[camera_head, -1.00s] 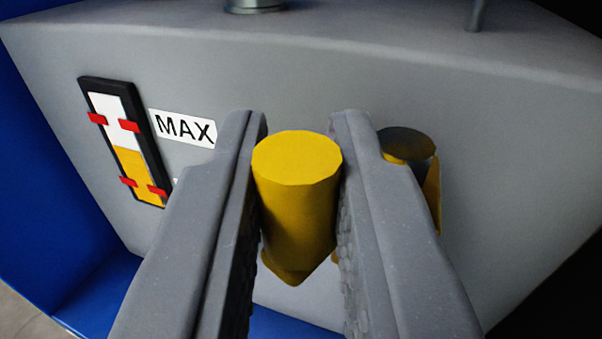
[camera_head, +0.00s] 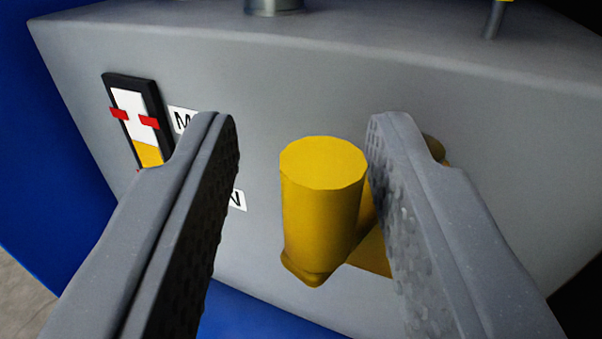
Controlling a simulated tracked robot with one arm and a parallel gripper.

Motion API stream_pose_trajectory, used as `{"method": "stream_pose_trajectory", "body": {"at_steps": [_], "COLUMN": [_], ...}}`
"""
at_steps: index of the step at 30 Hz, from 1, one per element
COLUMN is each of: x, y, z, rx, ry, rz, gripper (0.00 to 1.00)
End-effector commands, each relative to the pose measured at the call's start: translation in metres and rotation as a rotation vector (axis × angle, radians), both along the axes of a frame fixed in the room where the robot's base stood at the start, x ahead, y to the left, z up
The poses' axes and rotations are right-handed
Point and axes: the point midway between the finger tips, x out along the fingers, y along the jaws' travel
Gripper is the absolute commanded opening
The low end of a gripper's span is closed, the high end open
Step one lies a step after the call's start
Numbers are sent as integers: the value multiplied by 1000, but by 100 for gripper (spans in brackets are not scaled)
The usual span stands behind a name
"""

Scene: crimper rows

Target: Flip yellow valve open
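The yellow valve (camera_head: 322,215) stands out from the front of a grey tank. Its round-ended handle points towards the camera, between my two fingers. A yellow arm of the valve runs from the handle to the right, partly hidden behind my right finger. My gripper (camera_head: 298,125) is open around the handle. The left finger is clear of it by a wide gap. The right finger is close to the handle's right side; I cannot tell whether they touch.
The grey tank (camera_head: 300,70) fills most of the view. A level gauge (camera_head: 137,118) with red clips is at the left, beside a partly hidden label. A metal fitting (camera_head: 274,6) and a thin rod (camera_head: 495,20) are on top. Blue surfaces lie left and below.

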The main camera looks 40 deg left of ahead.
Motion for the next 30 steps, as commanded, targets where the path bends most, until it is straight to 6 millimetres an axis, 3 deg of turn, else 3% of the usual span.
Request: {"method": "stream_pose_trajectory", "body": {"at_steps": [8, 24, 30], "x": [-16, -94, -112], "y": [-11, -64, -76], "z": [-2, -3, -3], "rx": [-3, -3, -1], "ry": [5, 4, 3], "rz": [0, -1, 1], "gripper": [35, 35, 35]}}
